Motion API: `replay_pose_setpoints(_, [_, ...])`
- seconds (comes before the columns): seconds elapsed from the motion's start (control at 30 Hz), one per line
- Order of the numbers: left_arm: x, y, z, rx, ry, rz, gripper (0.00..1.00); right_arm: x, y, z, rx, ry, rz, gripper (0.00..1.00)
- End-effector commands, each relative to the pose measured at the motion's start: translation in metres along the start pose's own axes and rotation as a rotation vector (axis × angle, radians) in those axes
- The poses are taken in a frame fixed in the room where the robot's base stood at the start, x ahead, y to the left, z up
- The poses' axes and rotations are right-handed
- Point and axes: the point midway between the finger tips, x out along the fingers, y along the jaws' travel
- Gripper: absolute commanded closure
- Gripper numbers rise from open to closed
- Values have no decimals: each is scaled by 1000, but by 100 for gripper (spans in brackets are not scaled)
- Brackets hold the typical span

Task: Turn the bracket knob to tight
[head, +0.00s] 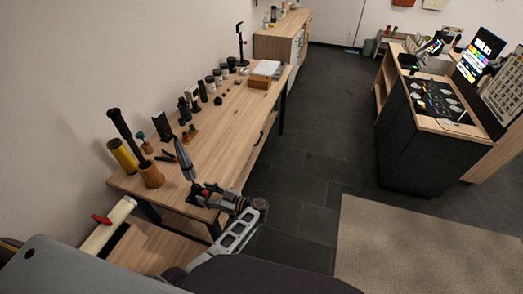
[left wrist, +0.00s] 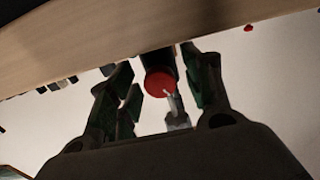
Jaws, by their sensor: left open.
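The bracket knob (left wrist: 160,84) shows in the left wrist view as a round red cap with a pale line on it, at the end of a dark body by the table edge. My left gripper (left wrist: 158,68) is open, with one dark finger on either side of the knob. Whether the fingers touch it I cannot tell. In the head view my left gripper (head: 207,194) is at the near corner of the wooden table (head: 228,128), where it largely hides the bracket. A grey folded tripod-like piece (head: 185,160) stands just behind it. My right gripper is not in view.
A wooden cup (head: 150,175), a yellow cylinder (head: 122,156) and several dark bottles and jars line the wall side of the table. A black stand (head: 240,45) is at the far end. The table's right half is mostly clear.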

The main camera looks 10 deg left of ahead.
Motion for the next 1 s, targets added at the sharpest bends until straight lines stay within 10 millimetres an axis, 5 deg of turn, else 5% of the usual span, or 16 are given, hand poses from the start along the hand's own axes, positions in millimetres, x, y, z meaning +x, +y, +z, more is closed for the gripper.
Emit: replay_pose_setpoints(1.0, [-2, 0, 1, -252, -2, 2, 51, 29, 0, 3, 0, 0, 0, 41])
